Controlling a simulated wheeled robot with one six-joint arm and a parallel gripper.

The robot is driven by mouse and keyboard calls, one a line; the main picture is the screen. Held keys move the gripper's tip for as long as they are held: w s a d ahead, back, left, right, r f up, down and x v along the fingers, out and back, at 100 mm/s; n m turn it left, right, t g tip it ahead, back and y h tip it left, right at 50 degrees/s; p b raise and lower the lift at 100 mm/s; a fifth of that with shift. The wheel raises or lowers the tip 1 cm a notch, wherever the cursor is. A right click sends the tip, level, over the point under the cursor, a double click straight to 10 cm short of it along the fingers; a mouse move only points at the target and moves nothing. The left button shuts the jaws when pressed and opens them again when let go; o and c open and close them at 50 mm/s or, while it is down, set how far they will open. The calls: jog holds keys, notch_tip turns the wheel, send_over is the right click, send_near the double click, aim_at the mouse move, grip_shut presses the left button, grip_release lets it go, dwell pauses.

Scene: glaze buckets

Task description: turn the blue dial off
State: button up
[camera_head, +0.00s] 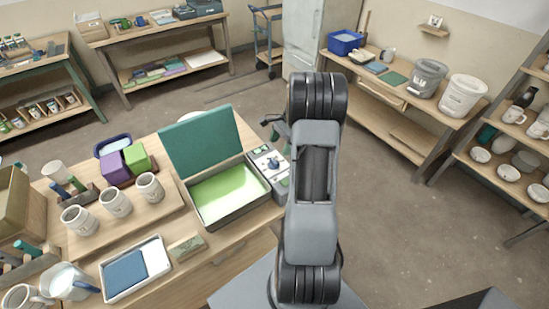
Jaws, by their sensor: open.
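A small grey control box (279,183) with a white top face stands on the near table, at the right end of the open green-lidded case. A dark blue dial (272,164) sits on that face. Its exact pointer position is too small to read. My gripper (270,124) shows partly, just left of my upright arm, above and beyond the box in the picture. It is open and apart from the dial, with nothing seen between its fingers. My arm hides part of the gripper and the area right of the box.
The open case (240,212) with its raised green lid (200,142) stands left of the box. Several mugs on a board (120,235), a purple block (115,170) and a white tray (110,294) are farther left. Open floor (400,230) lies to the right.

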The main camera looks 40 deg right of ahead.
aim_at(274, 160)
jog(key=p+x, duration=0.1)
jog(key=x, duration=0.6)
jog(key=shift+f, duration=0.2)
jog(key=c, duration=0.9)
